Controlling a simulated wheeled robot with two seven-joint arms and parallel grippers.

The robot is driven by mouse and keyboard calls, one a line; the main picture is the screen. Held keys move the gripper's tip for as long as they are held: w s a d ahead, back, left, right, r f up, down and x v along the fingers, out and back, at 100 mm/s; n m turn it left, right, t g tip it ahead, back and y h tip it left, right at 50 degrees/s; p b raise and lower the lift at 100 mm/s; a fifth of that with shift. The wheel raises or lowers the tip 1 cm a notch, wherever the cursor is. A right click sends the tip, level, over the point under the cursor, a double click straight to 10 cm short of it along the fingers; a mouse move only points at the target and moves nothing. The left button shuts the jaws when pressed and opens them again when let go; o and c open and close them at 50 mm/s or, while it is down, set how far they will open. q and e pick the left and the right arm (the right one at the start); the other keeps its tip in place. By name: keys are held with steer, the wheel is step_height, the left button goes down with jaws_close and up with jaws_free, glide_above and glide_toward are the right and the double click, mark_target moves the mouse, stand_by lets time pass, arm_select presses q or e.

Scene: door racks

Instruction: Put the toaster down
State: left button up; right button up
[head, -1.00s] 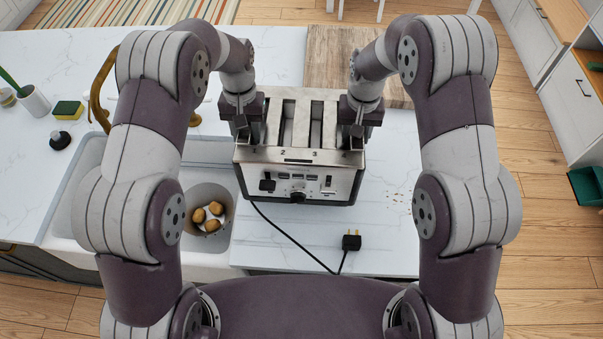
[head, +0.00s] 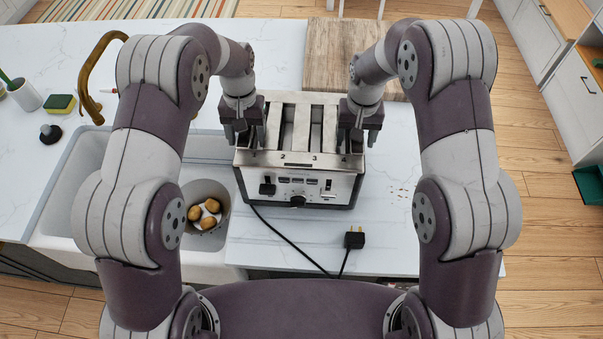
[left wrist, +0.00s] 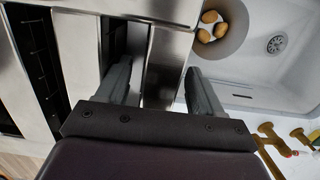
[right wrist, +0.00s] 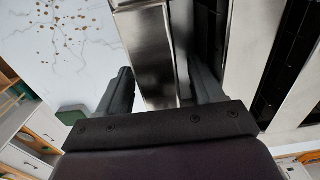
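The silver four-slot toaster (head: 298,182) stands upright on the white counter, its knob-and-lever face toward me. My left gripper (head: 243,137) is open over the toaster's left end. In the left wrist view its fingers (left wrist: 158,82) straddle the metal end wall (left wrist: 168,55), one in the slot and one outside, with a gap visible. My right gripper (head: 360,138) is open over the right end. In the right wrist view its fingers (right wrist: 163,85) straddle that end wall (right wrist: 152,55) likewise. The toaster's underside is hidden.
The black cord and plug (head: 354,240) lie in front of the toaster. A sink (head: 80,205) with a bowl of potatoes (head: 205,210) is at left. A wooden board (head: 345,50) lies behind. The counter (head: 400,240) to the right is clear apart from crumbs.

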arm_select(q)
steer(key=shift+s+r, duration=0.15)
steer(key=shift+s, duration=0.05)
arm_select(e)
steer(key=shift+s+r, duration=0.15)
steer(key=shift+s, duration=0.05)
step_height(320, 180, up, 8)
steer(key=shift+f, duration=0.25)
arm_select(q)
steer(key=shift+w, duration=0.1)
